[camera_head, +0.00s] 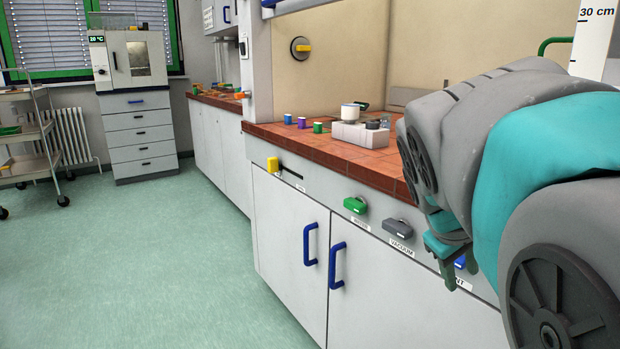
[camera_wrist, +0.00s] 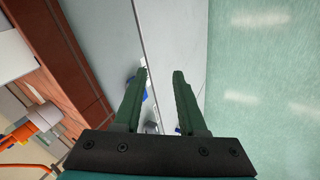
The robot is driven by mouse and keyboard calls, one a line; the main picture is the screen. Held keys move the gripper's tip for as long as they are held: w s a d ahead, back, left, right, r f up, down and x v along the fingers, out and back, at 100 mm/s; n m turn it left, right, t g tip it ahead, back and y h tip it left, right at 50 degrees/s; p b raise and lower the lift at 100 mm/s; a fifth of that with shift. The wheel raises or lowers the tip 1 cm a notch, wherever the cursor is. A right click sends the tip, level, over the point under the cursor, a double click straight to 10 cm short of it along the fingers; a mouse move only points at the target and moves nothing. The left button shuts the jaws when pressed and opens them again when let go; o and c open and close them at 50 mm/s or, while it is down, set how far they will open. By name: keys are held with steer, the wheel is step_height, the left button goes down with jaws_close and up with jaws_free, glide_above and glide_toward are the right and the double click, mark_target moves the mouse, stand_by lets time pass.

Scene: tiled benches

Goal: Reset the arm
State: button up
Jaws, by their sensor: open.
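My arm is folded at the right of the head view, in front of the bench. My gripper shows in the wrist view (camera_wrist: 162,72) as two green fingers standing apart with nothing between them. The wrist view looks down along the cabinet front to the floor.
The tiled bench (camera_head: 350,160) holds a white device (camera_head: 360,135) and several small coloured caps. Blue door handles (camera_head: 337,265), a green knob (camera_head: 355,205) and a grey knob (camera_head: 398,228) stick out of its front. The green floor (camera_head: 160,270) at left is clear; a cart (camera_head: 40,150) stands far left.

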steer(key=s+a+f+m+g+y, duration=0.2)
steer(key=s+a+f+g, duration=0.1)
steer(key=s+f, duration=0.7)
steer(key=s+a+f+m+g+y, duration=0.2)
steer(key=s+a+f, duration=0.3)
steer(key=s+f, duration=0.5)
steer(key=shift+s+f+g+y, duration=0.3)
steer(key=shift+s+g, duration=0.1)
steer(key=shift+s, duration=0.7)
steer(key=shift+a, duration=0.1)
